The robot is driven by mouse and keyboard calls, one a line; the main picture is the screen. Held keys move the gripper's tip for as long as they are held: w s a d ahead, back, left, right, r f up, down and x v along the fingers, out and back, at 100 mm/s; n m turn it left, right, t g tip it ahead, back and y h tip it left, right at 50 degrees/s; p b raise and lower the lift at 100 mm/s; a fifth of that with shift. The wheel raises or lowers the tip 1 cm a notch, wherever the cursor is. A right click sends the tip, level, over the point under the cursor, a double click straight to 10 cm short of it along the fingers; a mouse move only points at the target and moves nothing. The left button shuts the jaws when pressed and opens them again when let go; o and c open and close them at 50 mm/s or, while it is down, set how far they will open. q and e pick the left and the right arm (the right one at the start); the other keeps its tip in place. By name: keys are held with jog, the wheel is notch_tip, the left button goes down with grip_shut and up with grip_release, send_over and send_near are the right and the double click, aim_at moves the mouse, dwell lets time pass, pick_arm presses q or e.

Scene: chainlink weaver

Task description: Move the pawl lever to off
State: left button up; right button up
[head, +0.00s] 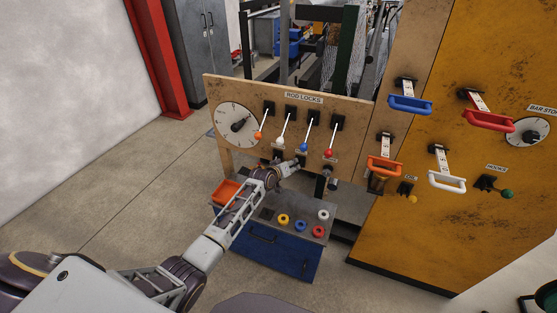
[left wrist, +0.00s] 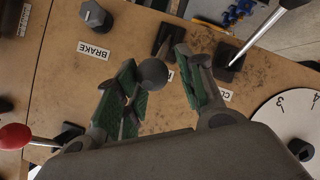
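A short lever with a dark grey ball knob (left wrist: 153,73) stands out from the tan board in the left wrist view. Its label is mostly hidden behind the knob and a finger, so I cannot read whether it is the pawl lever. My left gripper (left wrist: 158,62) is open, with its green-padded fingers on either side of the knob. The knob looks nearer the left-hand finger; I cannot tell whether they touch. In the head view my left gripper (head: 292,167) is at the lower part of the board and hides what lies behind it. My right gripper is not in view.
The ROD LOCKS board (head: 350,112) carries a dial (head: 238,125) and several coloured-knob levers above my gripper. A blue cabinet (head: 268,250) with coloured rings stands below.

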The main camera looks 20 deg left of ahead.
pick_arm(q)
jog(key=s+a+r+p, duration=0.1)
jog(key=s+a+r, duration=0.1)
jog(key=s+r, duration=0.6)
jog(key=shift+a+r, duration=0.15)
jog(key=shift+r, duration=0.45)
dwell(1.8)
jog(key=shift+s, duration=0.1)
jog(key=shift+s, duration=0.1)
jog(key=v, duration=1.2)
dwell(0.6)
jog(key=shift+a, duration=0.1)
dwell(0.5)
